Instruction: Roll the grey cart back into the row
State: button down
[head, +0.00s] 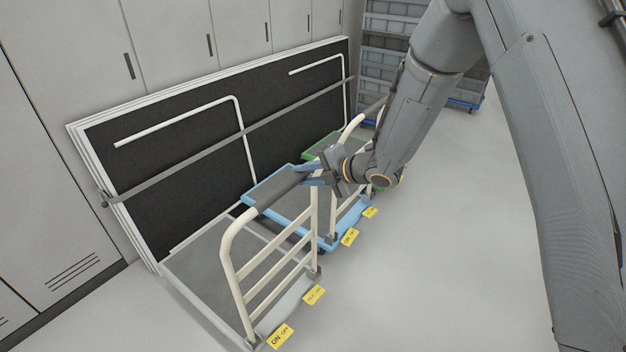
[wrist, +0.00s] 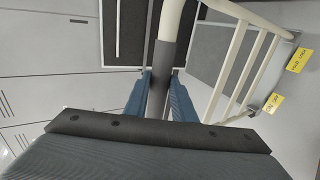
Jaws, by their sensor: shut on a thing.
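The grey cart (head: 205,258) stands nearest in the head view, with a dark deck, a light grey rim and a cream push handle (head: 228,262). Its handle has a dark grip sleeve (head: 282,187) across the top. My gripper (head: 312,173) is at the far end of that sleeve. In the wrist view the blue fingers (wrist: 170,92) are shut on both sides of the sleeve (wrist: 161,68). Cream handle bars (wrist: 238,68) run off to the right there. The fingers hide part of the sleeve.
A blue cart (head: 259,190) and a green-edged cart (head: 309,153) stand just beyond. Black boards (head: 185,160) held by a grey strap lean on lockers to the left. Yellow tags (head: 279,337) lie along the right side. Open floor (head: 450,240) is at right; stacked crates (head: 385,45) stand behind.

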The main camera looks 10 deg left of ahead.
jog(key=a, duration=0.1)
jog(key=w+a, duration=0.1)
jog(key=a+b, duration=0.1)
jog(key=a, duration=0.1)
jog(key=shift+w+f, duration=0.1)
jog(key=shift+w, duration=0.25)
jog(key=c, duration=1.2)
grip_release()
jog(key=p+v, duration=0.3)
jog(key=v, duration=0.7)
jog(key=shift+p, duration=0.4)
